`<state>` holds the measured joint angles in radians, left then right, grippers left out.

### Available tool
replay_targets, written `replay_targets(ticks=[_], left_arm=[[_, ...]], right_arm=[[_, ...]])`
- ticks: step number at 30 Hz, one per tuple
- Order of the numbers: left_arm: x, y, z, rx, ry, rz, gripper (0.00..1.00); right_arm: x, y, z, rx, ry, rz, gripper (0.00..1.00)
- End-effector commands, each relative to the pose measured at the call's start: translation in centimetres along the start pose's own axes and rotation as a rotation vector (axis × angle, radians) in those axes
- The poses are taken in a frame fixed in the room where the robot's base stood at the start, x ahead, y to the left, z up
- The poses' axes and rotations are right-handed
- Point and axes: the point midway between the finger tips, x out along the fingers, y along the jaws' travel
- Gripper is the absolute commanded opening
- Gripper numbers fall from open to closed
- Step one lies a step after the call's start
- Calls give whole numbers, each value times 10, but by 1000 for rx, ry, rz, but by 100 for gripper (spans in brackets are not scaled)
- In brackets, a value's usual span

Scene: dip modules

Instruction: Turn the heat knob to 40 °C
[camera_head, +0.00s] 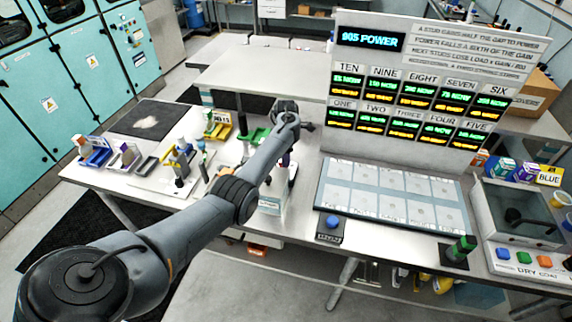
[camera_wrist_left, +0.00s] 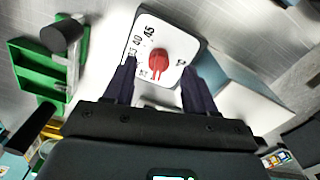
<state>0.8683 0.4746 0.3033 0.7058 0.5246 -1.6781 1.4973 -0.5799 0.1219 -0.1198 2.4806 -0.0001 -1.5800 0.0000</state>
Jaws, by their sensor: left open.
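The heat knob (camera_wrist_left: 159,62) is a red round knob on a white dial plate (camera_wrist_left: 174,33) in the left wrist view. Printed numbers, including 45 and 40, run along the plate's left side. I cannot read the knob's setting. My left gripper (camera_wrist_left: 158,72) is open, with one dark finger on each side of the knob. I see no clear contact. In the head view, my left wrist hides the knob and most of the gripper above a white box (camera_head: 270,203). My right gripper is not in view.
A green tray (camera_wrist_left: 40,75) lies left of the dial in the wrist view. In the head view, a pale panel (camera_head: 390,195) and a display board (camera_head: 425,85) stand to the right. Small racks and bottles (camera_head: 183,165) stand on the bench to the left.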

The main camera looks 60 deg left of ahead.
Motion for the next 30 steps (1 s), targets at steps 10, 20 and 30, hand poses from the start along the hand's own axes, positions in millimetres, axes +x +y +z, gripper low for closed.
replay_targets(ticks=[10, 20, 30], left_arm=[[40, 0, 0, 2, -1, -1, 56], [44, 0, 1, 2, -1, 0, 56], [44, 0, 0, 2, -1, 0, 15]], right_arm=[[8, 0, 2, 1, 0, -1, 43], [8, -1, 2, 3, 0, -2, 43], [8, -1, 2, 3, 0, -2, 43]])
